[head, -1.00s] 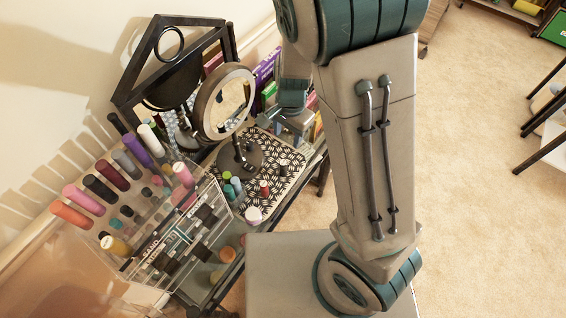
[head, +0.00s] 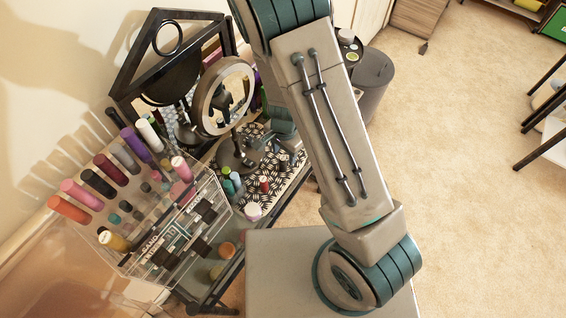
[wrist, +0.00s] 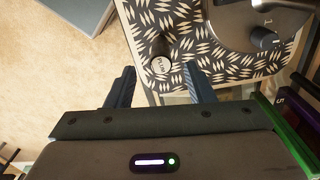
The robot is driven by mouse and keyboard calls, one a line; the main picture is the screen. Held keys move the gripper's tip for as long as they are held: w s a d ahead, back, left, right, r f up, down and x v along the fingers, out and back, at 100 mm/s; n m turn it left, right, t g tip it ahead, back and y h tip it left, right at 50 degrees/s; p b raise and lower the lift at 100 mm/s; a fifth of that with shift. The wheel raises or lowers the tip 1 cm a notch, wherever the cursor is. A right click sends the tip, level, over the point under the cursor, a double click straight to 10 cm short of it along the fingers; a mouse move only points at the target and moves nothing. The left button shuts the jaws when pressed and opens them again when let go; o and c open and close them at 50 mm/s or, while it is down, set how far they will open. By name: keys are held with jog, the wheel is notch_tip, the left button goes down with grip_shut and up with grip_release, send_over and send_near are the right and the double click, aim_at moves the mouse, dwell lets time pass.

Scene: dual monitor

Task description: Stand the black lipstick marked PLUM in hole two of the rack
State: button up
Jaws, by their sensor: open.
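A short black lipstick (wrist: 161,47) stands on the patterned mat in the wrist view. Its pale end faces the camera and bears a dark word that looks like PLUM. My gripper (wrist: 160,68) is open and empty. Its two fingers are either side of the lipstick in the picture, and I see no contact. In the head view my gripper (head: 287,142) is over the right part of the table, and I cannot make out the lipstick there. The clear rack (head: 135,266) at the left holds several coloured lipsticks. I cannot read its hole numbers.
A round mirror (head: 203,103) stands on a dark base (head: 240,157) close to my gripper; the base (wrist: 233,22) also shows in the wrist view. Small bottles (head: 233,181) stand on the mat between rack and gripper. Upright books (wrist: 285,112) are close on the right.

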aim_at(283, 157)
jog(key=shift+a+f, duration=0.1)
jog(key=shift+f, duration=1.75)
jog(key=c, duration=1.1)
jog(key=shift+o, duration=0.2)
